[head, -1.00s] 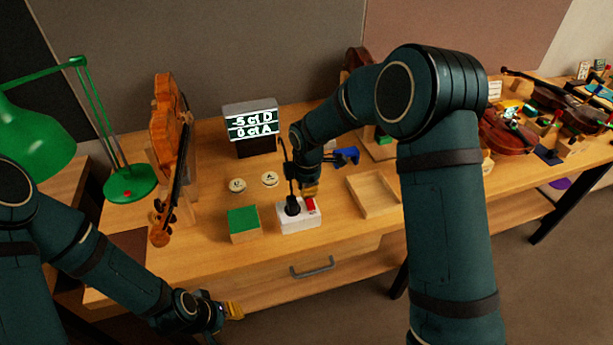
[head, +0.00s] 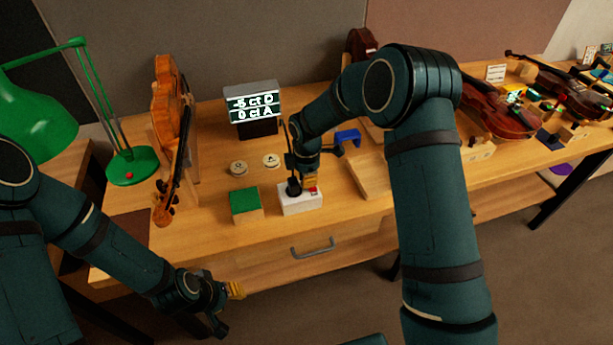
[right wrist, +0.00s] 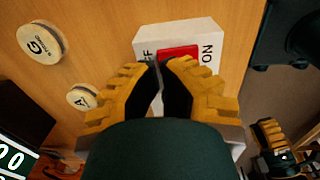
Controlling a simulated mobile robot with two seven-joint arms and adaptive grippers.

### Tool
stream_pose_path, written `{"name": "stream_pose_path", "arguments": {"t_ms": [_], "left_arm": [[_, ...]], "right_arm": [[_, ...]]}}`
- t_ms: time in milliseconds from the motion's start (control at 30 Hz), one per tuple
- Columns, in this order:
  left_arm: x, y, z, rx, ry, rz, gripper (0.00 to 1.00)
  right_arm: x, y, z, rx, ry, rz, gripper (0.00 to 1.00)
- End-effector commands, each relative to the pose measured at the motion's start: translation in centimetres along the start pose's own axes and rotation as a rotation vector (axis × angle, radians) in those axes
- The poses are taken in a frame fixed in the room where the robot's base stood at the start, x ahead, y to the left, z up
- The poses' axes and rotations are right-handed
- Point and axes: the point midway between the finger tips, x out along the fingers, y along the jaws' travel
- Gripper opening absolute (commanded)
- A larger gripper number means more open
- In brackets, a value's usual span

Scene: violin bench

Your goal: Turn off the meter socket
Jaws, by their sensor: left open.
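My left gripper (head: 229,307) is open and empty in front of the bench. The meter display (head: 253,107) is lit.
A green-topped block (head: 245,205) stands left of the socket, with two round labelled discs (head: 238,168) behind. A wooden tray (head: 370,177) and a blue clamp-like piece (head: 347,137) lie to the right. A violin (head: 170,140) and green lamp (head: 130,165) stand left.

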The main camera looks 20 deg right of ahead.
Motion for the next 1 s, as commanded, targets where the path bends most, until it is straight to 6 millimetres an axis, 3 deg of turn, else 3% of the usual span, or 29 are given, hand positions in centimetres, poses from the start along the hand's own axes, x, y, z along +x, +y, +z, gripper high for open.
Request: {"name": "stream_pose_path", "arguments": {"t_ms": [433,1000], "left_arm": [[0.1,0.0,-0.1,-0.001,0.003,-0.001,0.39],[-0.8,0.3,-0.2,0.0,0.003,-0.001,0.39]], "right_arm": [[1.0,-0.5,0.1,0.0,-0.001,-0.037,0.0],[-0.9,-0.2,0.0,0.0,0.0,-0.031,0.0]]}}
